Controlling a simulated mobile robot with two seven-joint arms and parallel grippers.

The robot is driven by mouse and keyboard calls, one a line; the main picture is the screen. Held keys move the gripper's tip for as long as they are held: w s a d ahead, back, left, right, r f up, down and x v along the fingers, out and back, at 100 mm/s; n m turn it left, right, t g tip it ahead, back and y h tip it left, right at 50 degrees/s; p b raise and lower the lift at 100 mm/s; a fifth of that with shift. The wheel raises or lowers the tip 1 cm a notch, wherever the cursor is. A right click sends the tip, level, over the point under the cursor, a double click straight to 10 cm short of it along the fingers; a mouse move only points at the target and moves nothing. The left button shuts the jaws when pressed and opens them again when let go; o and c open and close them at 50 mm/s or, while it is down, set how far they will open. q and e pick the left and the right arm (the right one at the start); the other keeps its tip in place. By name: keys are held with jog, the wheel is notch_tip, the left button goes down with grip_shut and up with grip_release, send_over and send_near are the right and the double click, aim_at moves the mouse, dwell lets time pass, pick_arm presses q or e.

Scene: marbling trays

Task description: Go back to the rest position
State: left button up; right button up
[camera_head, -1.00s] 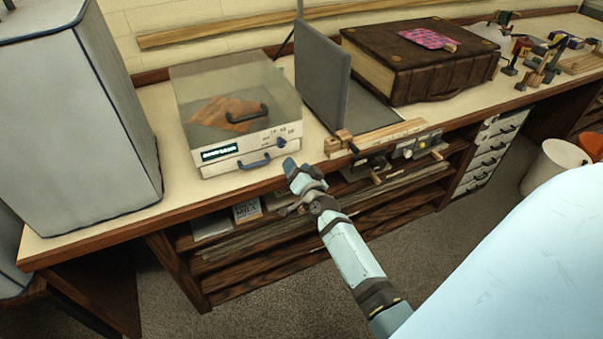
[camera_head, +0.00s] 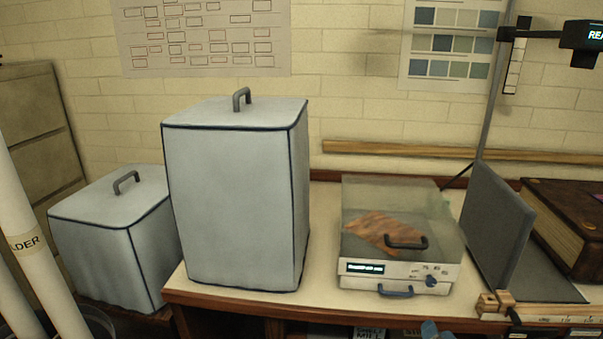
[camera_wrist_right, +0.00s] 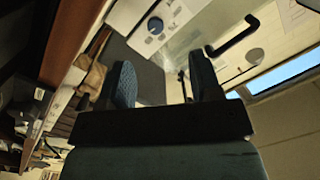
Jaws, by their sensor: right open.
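Only a small blue-grey tip of my right gripper (camera_head: 430,329) shows at the bottom edge of the head view, in front of the counter and below the white device (camera_head: 400,272). In the right wrist view, the two dark padded fingers of my right gripper (camera_wrist_right: 163,82) stand wide apart with nothing between them. Part of the device's white front with a blue knob (camera_wrist_right: 155,25) and a dark handle (camera_wrist_right: 236,36) show beyond the fingers. My left gripper is in neither view.
The device has a clear lid over a brown marbled sheet (camera_head: 372,230). A tall grey covered box (camera_head: 235,205) stands left of it, a lower one (camera_head: 115,240) further left. A grey upright panel (camera_head: 495,225) and a thick brown book (camera_head: 575,225) are at right.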

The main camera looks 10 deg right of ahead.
jog(key=s+a+f+n+g+y, duration=0.35)
jog(key=s+a+n, duration=0.25)
jog(key=s+a, duration=0.4)
jog(key=s+a+f+n+g+y, duration=0.3)
jog(key=s+a+f+n, duration=0.2)
jog(key=s+a, duration=0.5)
jog(key=s+d+r+n+p, duration=0.1)
jog(key=s+r+p, duration=0.2)
jog(key=r+p, duration=0.8)
jog(key=shift+s+d+r+p, duration=0.25)
jog(key=shift+d+p, duration=0.1)
jog(key=shift+p, duration=0.65)
